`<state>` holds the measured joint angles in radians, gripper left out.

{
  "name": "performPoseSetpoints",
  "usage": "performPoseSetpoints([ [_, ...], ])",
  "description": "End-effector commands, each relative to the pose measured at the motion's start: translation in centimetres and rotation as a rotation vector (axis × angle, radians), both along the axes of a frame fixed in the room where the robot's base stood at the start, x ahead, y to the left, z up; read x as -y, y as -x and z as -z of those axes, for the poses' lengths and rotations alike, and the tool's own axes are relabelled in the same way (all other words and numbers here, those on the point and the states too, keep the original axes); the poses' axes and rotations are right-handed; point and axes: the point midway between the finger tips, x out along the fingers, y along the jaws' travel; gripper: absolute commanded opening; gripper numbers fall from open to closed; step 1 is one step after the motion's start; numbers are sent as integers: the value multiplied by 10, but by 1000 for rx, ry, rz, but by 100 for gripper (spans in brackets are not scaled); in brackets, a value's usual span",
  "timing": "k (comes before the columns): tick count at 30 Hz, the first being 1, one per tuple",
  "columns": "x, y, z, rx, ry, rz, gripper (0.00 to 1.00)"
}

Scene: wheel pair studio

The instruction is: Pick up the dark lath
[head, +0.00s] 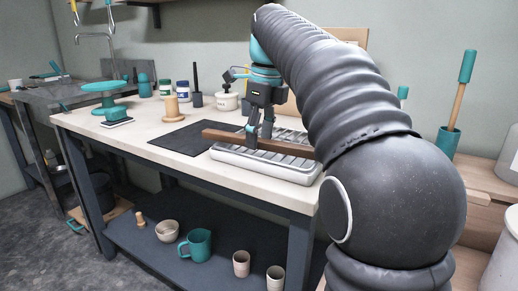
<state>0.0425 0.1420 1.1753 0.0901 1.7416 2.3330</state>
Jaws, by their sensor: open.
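The dark lath (222,136) is a long brown bar lying across a pale grey ribbed tray (233,158). Its left end sticks out past the tray over a dark mat. My gripper (259,138) points down at the lath's middle part, with its fingers open. The fingertips are at about the height of the lath, and I cannot tell whether they touch it. The lath's right end is partly hidden behind my arm.
The dark mat (178,137) lies left of the tray on the pale worktop (105,134). Jars, a white lidded pot (227,101) and a wooden spool (172,108) stand behind. The worktop's front strip is clear.

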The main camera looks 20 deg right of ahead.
Motion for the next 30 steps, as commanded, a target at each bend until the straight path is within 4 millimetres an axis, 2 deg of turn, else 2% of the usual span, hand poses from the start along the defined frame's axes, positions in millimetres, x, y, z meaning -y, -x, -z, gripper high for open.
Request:
performPoseSetpoints([
  [8,0,0,3,0,0,0,58],
  [15,0,0,3,0,0,0,0],
  [25,0,0,2,0,0,0,0],
  [30,0,-1,-7,1,0,0,0],
])
